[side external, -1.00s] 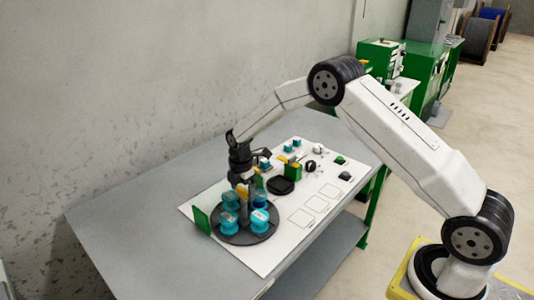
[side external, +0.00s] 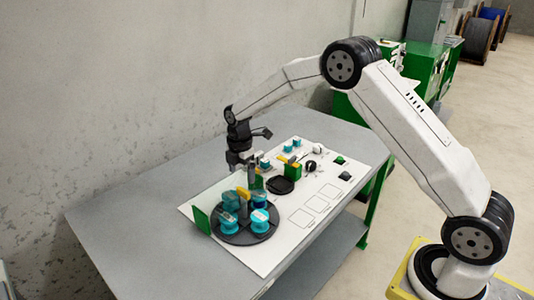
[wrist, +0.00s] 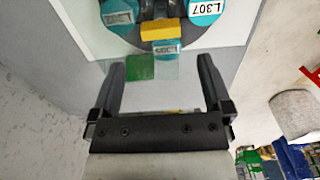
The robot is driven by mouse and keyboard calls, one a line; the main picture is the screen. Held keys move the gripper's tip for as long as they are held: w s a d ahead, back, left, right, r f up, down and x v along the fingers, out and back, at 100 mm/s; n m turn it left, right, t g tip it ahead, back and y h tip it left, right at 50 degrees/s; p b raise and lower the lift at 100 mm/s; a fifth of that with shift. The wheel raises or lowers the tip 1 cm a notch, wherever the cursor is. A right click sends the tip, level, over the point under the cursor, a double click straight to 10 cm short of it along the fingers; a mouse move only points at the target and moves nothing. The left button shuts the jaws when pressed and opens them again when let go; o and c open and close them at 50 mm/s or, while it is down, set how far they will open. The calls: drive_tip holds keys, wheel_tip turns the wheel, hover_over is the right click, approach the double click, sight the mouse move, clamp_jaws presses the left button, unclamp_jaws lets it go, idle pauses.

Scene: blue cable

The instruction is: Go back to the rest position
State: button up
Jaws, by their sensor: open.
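My gripper (side external: 245,176) hangs above the white board (side external: 302,222) on the table, over the far part of the round dark turntable (side external: 238,238). In the wrist view its two black fingers (wrist: 160,85) are spread apart with nothing between them. Several teal spools (side external: 260,221) stand on the turntable, one labelled L307 (wrist: 206,10) in the wrist view.
A green upright plate (side external: 201,220) stands at the board's left end. A dark round pad (side external: 280,185), small teal pieces and a black knob (side external: 310,166) lie farther along the board. The grey table (side external: 120,225) is bare at the left. A wall runs behind it.

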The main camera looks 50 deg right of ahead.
drive_tip(key=shift+r, duration=0.55)
drive_tip(key=shift+s, duration=0.1)
drive_tip(key=shift+s+a+r+m, duration=0.1)
drive_tip(key=shift+s+r+m, duration=0.2)
drive_tip(key=shift+s+m, duration=0.2)
drive_tip(key=s+a+r+m+t, duration=0.1)
drive_tip(key=s+m, duration=0.7)
drive_tip(key=s, duration=0.4)
drive_tip(key=s+a+r+m+t, duration=0.1)
drive_tip(key=s+r+m, duration=0.1)
drive_tip(key=s+m, duration=0.7)
drive_tip(key=s, duration=0.4)
drive_tip(key=shift+s+a+t, duration=0.15)
drive_tip(key=shift+t, duration=0.15)
drive_tip(key=shift+r, duration=0.1)
